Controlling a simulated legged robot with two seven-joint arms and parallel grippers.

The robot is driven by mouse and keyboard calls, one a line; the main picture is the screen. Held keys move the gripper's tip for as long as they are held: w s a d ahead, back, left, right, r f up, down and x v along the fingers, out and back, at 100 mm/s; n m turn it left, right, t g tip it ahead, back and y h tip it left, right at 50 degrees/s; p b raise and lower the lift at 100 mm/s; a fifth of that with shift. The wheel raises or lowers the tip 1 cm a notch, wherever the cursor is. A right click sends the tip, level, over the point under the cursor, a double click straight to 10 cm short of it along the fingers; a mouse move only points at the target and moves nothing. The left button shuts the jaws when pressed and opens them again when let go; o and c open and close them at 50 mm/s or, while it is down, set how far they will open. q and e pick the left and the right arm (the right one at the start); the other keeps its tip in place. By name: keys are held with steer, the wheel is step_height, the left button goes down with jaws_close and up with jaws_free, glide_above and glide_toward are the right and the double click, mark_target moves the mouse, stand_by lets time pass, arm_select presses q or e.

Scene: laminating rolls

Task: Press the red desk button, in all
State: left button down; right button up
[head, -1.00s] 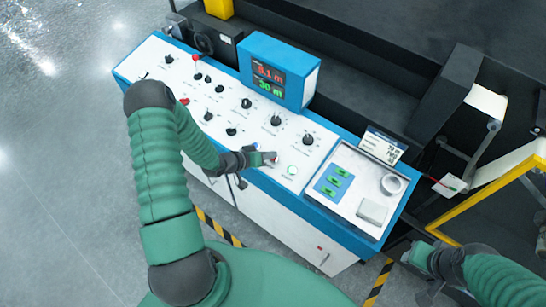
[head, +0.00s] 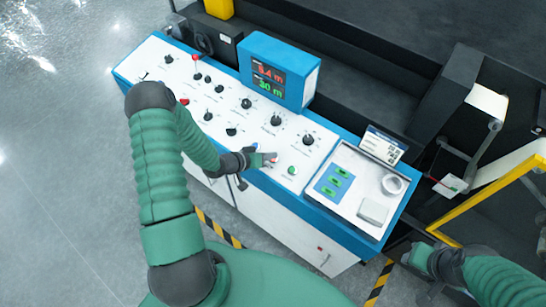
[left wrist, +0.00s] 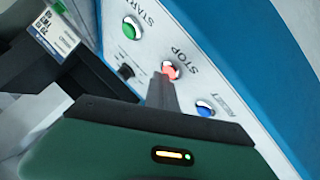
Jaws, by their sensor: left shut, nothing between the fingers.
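The red desk button (left wrist: 171,70), labelled STOP, looks lit in the left wrist view, between the green START button (left wrist: 131,28) and the blue RESET button (left wrist: 206,107). My left gripper (left wrist: 162,93) is shut and empty, with its tip at the red button's near edge; I cannot tell whether it touches or presses it. In the head view, my left gripper (head: 270,158) is low over the console's front edge and mostly hides the red button. The green button (head: 292,170) is just right of it. My right gripper (head: 418,257) is away beyond the console's right end; its jaws are unclear.
The white and blue console (head: 150,62) carries several black knobs, a red mushroom knob (head: 184,101) and a display box (head: 278,70). A tray (head: 348,208) with a tape roll (head: 392,185) lies at its right. A yellow frame (head: 480,200) stands further right.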

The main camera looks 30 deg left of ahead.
arm_select(q)
steer(key=shift+s+r+p, duration=0.2)
steer(key=shift+r+p, duration=0.5)
steer(key=shift+r, duration=0.05)
steer(key=shift+r, duration=0.1)
steer(key=r+p, duration=0.2)
steer(key=s+r+p, duration=0.1)
steer(key=r+p, duration=0.1)
steer(key=shift+r, duration=0.4)
steer(key=shift+w, duration=0.1)
